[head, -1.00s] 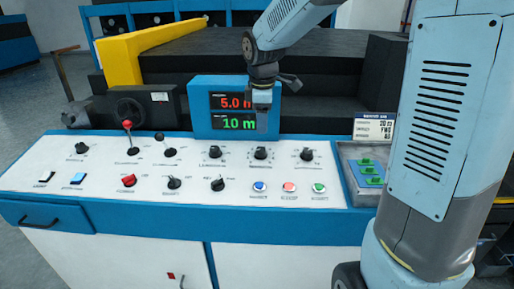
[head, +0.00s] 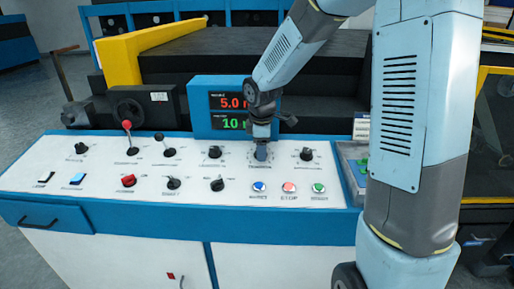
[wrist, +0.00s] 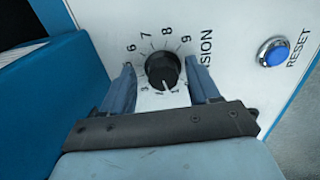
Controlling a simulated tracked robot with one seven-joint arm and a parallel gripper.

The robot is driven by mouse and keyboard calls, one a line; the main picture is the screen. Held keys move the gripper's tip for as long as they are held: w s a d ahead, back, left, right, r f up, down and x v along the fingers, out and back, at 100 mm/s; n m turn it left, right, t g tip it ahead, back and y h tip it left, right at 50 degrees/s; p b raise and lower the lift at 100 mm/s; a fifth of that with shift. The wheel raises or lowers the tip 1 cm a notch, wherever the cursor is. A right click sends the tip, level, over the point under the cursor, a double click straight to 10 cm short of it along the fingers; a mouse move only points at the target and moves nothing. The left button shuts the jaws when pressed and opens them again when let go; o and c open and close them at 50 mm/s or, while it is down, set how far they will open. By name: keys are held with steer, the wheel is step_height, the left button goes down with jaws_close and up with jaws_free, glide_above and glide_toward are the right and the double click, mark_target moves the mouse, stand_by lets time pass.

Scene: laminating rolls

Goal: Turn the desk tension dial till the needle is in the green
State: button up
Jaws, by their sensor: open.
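The tension dial (wrist: 163,70) is a black round knob with a numbered scale around it. It sits on the white desk panel, and part of the word "TENSION" shows beside it in the wrist view. A pale mark on the knob points toward the lower numbers nearest my gripper. My gripper (wrist: 163,82) is open, with one finger on each side of the dial; whether they touch it I cannot tell. In the head view my gripper (head: 261,152) is over the dial and hides it. I cannot make out a needle or a green zone.
The blue RESET button (wrist: 273,52) is right of the dial. Red STOP (head: 289,188) and green (head: 319,188) buttons are on the desk's front row. Other black knobs (head: 306,154) flank the dial. The display (head: 232,108) stands behind, reading 5.0 and 10.

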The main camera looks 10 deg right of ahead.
steer(key=c, duration=1)
steer(key=shift+a, duration=0.45)
steer(key=shift+c, duration=0.2)
steer(key=shift+d+r+m, duration=0.1)
steer(key=shift+d+m, duration=0.2)
steer(key=shift+d, duration=0.15)
steer(key=m, duration=0.3)
steer(key=shift+d, duration=0.1)
steer(key=m, duration=0.5)
steer(key=shift+m, duration=0.3)
steer(key=m, duration=0.5)
steer(key=shift+s, duration=0.15)
steer(key=shift+m, duration=0.4)
